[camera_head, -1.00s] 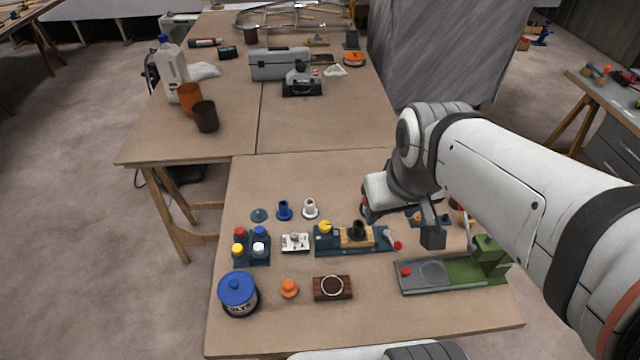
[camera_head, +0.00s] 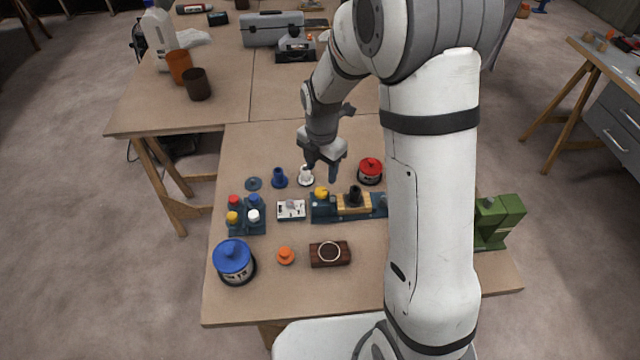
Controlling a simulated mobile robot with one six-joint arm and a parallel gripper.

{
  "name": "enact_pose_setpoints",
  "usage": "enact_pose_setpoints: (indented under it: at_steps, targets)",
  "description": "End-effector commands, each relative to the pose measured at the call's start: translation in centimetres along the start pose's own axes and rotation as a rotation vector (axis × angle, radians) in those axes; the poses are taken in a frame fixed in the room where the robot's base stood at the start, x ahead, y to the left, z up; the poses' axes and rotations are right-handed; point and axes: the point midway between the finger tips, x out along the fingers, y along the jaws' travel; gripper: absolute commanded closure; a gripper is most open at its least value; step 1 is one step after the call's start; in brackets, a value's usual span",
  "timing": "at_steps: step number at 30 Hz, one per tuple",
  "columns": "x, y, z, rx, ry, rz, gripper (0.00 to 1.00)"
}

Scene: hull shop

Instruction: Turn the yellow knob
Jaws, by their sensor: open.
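The yellow knob (camera_head: 321,192) sits on the left end of a dark blue fixture (camera_head: 325,211) near the middle of the front table. A tan block and a black cylinder (camera_head: 355,195) stand on the same fixture to its right. My gripper (camera_head: 322,174) is open and points down, just behind and above the yellow knob, apart from it as far as I can tell. One finger appears close to a white flanged part (camera_head: 306,175). My arm hides the right part of the fixture and the table behind it.
A red-lidded can (camera_head: 370,171) stands right of my gripper. A blue flanged part (camera_head: 279,178), a block with coloured caps (camera_head: 247,215), a white switch box (camera_head: 291,210), an orange knob (camera_head: 285,256), a blue-lidded can (camera_head: 233,262) and a green machine (camera_head: 498,222) surround the fixture.

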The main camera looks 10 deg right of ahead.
Motion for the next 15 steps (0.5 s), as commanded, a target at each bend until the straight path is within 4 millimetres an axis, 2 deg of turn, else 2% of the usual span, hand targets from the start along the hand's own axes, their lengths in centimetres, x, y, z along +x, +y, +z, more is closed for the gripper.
enact_pose_setpoints:
  at_steps: [5, 15]
  targets:
    - [1.7, 0.1, 0.0, -0.021, 0.003, -0.005, 0.48]
    - [6.7, 0.0, 0.0, -0.018, 0.003, -0.005, 0.48]
